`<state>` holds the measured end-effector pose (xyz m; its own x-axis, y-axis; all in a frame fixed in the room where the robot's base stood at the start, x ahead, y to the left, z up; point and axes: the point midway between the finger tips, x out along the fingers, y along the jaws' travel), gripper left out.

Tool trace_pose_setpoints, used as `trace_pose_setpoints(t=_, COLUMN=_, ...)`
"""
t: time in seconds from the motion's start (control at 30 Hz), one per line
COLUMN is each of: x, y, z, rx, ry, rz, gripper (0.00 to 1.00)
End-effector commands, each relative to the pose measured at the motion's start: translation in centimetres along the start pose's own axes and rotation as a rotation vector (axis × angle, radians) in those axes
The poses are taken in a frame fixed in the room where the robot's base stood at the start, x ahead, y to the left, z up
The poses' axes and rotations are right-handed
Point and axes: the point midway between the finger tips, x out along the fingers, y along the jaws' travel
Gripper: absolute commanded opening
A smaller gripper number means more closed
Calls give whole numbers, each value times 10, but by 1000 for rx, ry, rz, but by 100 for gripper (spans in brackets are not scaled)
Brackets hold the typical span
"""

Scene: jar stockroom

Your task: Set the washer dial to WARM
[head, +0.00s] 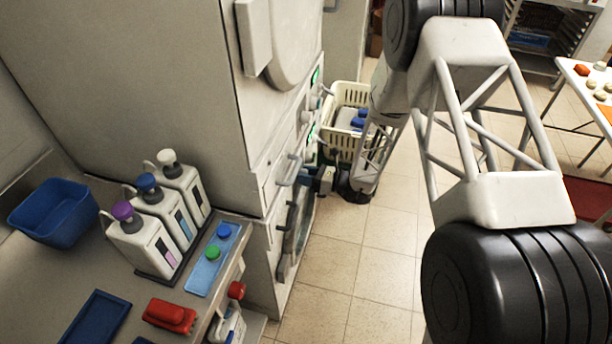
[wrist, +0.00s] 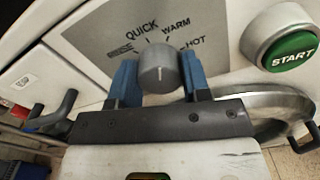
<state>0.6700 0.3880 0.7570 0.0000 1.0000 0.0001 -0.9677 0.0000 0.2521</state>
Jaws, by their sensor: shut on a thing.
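The washer dial (wrist: 158,62) is a grey round knob on a grey label plate (wrist: 105,35) in the wrist view. QUICK, WARM and HOT are printed around it, with another mark at left too blurred to read. A short white line shows on the knob; I cannot tell which label it points to. My gripper (wrist: 160,78) has its two blue fingers on either side of the dial, shut on it. In the head view my gripper (head: 312,174) is at the washer front (head: 262,185), where the dial is hidden.
A green START button (wrist: 292,50) is right of the dial. A grey handle (wrist: 52,112) sticks out at lower left. In the head view, a cream basket (head: 345,97) stands beyond my gripper. A counter with pump bottles (head: 145,235) is at left; the tiled floor (head: 355,285) is clear.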

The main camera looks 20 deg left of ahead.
Motion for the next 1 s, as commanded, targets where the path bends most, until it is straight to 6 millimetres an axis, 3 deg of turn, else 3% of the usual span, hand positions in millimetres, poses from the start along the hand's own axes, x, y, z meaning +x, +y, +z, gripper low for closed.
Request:
trace_pose_setpoints(t=0.4, x=0, y=0, z=0, rx=237, ry=0, rz=-1, gripper=20)
trace_pose_setpoints(t=0.93, x=0, y=0, z=0, rx=270, ry=0, rz=-1, gripper=20)
trace_pose_setpoints(t=0.97, x=0, y=0, z=0, rx=270, ry=0, rz=-1, gripper=47)
trace_pose_setpoints(t=1.0, x=0, y=0, z=0, rx=270, ry=0, rz=-1, gripper=53)
